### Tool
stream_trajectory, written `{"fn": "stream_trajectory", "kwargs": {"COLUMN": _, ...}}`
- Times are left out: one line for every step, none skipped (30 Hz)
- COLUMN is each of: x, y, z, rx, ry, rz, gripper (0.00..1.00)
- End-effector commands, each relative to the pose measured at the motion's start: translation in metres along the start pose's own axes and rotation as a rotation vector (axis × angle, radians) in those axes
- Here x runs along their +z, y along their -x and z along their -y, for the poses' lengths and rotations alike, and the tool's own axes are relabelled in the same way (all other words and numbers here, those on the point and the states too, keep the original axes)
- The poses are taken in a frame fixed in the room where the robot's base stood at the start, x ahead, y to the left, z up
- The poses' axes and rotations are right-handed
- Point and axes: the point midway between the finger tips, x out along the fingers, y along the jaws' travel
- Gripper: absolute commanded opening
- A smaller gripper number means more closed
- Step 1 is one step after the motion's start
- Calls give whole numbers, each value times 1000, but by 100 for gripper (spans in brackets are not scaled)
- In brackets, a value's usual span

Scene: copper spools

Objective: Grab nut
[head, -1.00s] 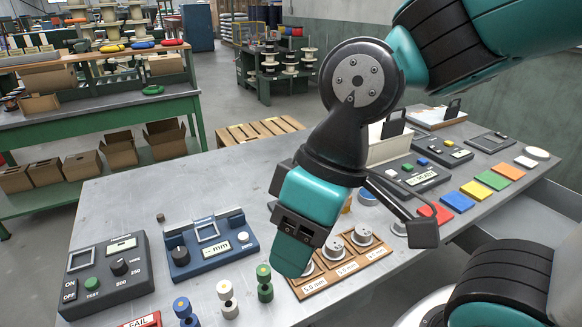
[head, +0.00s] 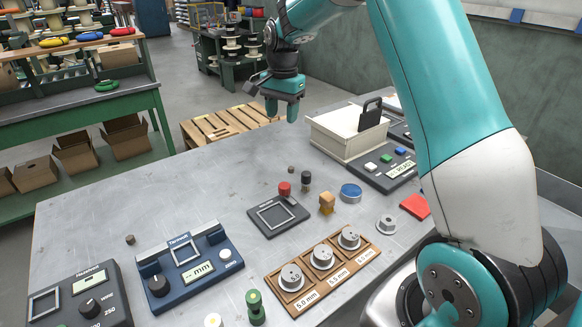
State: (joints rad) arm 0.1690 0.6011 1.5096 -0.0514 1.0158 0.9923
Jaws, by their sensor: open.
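My gripper (head: 282,109) hangs with its teal fingers pointing down, open and empty, above the far edge of the grey table. A grey flanged piece (head: 386,224) sits at the right, beside the wooden tray. My gripper is apart from all of these.
A wooden tray (head: 333,284) holds three round weights at the front. A blue meter (head: 185,265), a dark-framed plate (head: 278,216), a red knob, an orange block (head: 326,203) and a blue disc (head: 351,193) stand around. A cream box (head: 345,140) is right of my gripper.

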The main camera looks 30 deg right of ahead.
Motion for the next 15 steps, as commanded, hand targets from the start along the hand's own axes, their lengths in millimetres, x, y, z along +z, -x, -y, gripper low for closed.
{"fn": "stream_trajectory", "kwargs": {"x": -18, "y": -7, "z": 1, "rx": 11, "ry": -76, "rz": -5, "gripper": 49}}
{"fn": "stream_trajectory", "kwargs": {"x": -26, "y": -10, "z": 1, "rx": 15, "ry": -116, "rz": -8, "gripper": 49}}
{"fn": "stream_trajectory", "kwargs": {"x": -34, "y": -13, "z": 1, "rx": 20, "ry": -158, "rz": -11, "gripper": 49}}
{"fn": "stream_trajectory", "kwargs": {"x": -39, "y": -16, "z": 0, "rx": 24, "ry": -181, "rz": -13, "gripper": 49}}
{"fn": "stream_trajectory", "kwargs": {"x": -42, "y": -19, "z": 0, "rx": 26, "ry": -199, "rz": -13, "gripper": 49}}
{"fn": "stream_trajectory", "kwargs": {"x": -45, "y": -23, "z": 0, "rx": 28, "ry": -215, "rz": -15, "gripper": 49}}
{"fn": "stream_trajectory", "kwargs": {"x": -46, "y": -27, "z": 0, "rx": 29, "ry": -221, "rz": -15, "gripper": 49}}
{"fn": "stream_trajectory", "kwargs": {"x": -47, "y": -31, "z": -1, "rx": 30, "ry": -224, "rz": -15, "gripper": 49}}
{"fn": "stream_trajectory", "kwargs": {"x": -47, "y": -38, "z": -1, "rx": 31, "ry": -225, "rz": -14, "gripper": 49}}
{"fn": "stream_trajectory", "kwargs": {"x": -47, "y": -45, "z": -2, "rx": 32, "ry": -225, "rz": -14, "gripper": 49}}
{"fn": "stream_trajectory", "kwargs": {"x": -47, "y": -51, "z": -2, "rx": 33, "ry": -224, "rz": -13, "gripper": 49}}
{"fn": "stream_trajectory", "kwargs": {"x": -47, "y": -60, "z": -2, "rx": 32, "ry": -223, "rz": -13, "gripper": 49}}
{"fn": "stream_trajectory", "kwargs": {"x": -47, "y": -68, "z": -2, "rx": 32, "ry": -223, "rz": -13, "gripper": 49}}
{"fn": "stream_trajectory", "kwargs": {"x": -47, "y": -74, "z": -2, "rx": 32, "ry": -222, "rz": -13, "gripper": 49}}
{"fn": "stream_trajectory", "kwargs": {"x": -47, "y": -84, "z": -2, "rx": 33, "ry": -222, "rz": -13, "gripper": 49}}
